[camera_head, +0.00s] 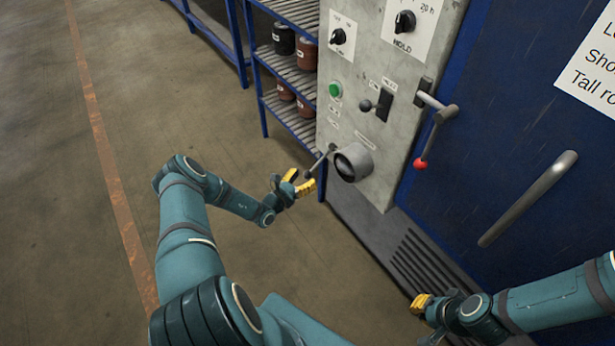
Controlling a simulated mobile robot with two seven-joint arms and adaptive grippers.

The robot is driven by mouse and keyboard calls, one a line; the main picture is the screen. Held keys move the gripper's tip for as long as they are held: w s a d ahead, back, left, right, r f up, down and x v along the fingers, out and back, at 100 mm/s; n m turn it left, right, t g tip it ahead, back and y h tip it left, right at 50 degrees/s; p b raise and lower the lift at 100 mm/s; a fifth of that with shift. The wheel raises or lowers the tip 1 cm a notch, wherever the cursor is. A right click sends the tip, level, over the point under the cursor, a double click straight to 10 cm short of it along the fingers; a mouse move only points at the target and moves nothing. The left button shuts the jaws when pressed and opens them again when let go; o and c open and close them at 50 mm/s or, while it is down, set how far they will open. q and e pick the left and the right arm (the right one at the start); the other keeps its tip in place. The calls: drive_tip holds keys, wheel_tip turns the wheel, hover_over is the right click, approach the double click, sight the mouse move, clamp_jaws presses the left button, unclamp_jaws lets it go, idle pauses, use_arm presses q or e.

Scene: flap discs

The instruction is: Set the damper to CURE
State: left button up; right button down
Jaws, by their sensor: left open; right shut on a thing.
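A thin lever (320,161) sticks out from the lower left of the grey control panel (355,75), beside a round grey port (353,162); I take it for the damper lever. Its labels are too small to read. The lever slants down and left to a dark end. My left gripper (304,181) has its yellow fingers open around or right beside that end; I cannot tell if they touch. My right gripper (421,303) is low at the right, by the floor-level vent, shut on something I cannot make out.
A handle with a red knob (420,164) juts from the panel's right edge. A blue door (490,130) has a long grey bar handle (528,198). The panel carries dials, a green button (335,89) and a switch. Blue shelves (283,72) hold cans. Open floor lies left.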

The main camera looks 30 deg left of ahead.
use_arm(q)
drive_tip(key=shift+w+d, duration=0.2)
drive_tip(key=shift+w, duration=0.9)
use_arm(e)
drive_tip(key=shift+f, duration=0.2)
